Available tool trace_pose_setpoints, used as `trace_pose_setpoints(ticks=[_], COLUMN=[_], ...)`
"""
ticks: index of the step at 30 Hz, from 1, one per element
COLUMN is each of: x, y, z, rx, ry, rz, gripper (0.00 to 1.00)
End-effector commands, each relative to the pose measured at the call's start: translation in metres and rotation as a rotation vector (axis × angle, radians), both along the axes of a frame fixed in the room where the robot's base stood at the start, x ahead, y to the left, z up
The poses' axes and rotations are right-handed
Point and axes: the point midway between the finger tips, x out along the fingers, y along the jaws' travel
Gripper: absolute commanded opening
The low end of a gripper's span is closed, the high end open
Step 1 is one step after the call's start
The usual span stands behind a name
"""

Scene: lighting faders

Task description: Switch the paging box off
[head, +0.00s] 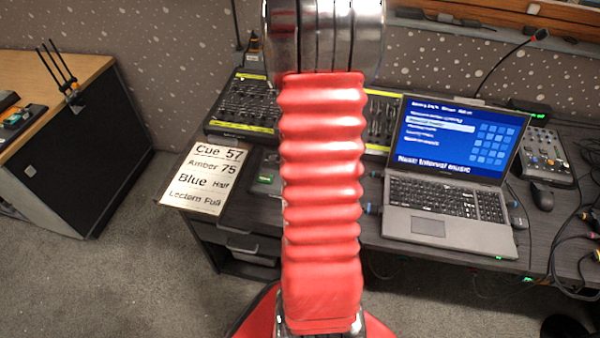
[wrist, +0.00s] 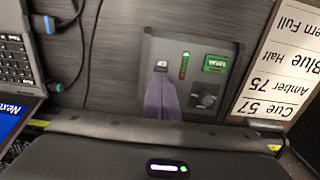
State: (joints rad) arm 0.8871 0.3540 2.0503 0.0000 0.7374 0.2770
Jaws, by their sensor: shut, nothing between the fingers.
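The paging box (wrist: 151,48) is a grey panel set on the dark desk in the wrist view. In the head view, the box (head: 266,179) is partly hidden behind my red arm, and my gripper is hidden.
A cue sign (head: 205,178) lies left of the box. An open laptop (head: 446,170) stands to the right, with cables (wrist: 68,20) between it and the box. Fader consoles (head: 243,104) stand behind. A mouse (head: 541,195) lies far right.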

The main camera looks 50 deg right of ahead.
Motion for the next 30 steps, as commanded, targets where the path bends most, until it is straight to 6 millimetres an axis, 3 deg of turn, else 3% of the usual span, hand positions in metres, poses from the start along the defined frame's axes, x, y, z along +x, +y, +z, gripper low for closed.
trace_pose_setpoints(ticks=[21, 30], x=[0.0, 0.0], y=[0.0, 0.0], z=[0.041, 0.046], rx=[-0.001, 0.0], ry=[0.0, 0.0], rz=[0.0, 0.0], gripper=[0.0, 0.0])
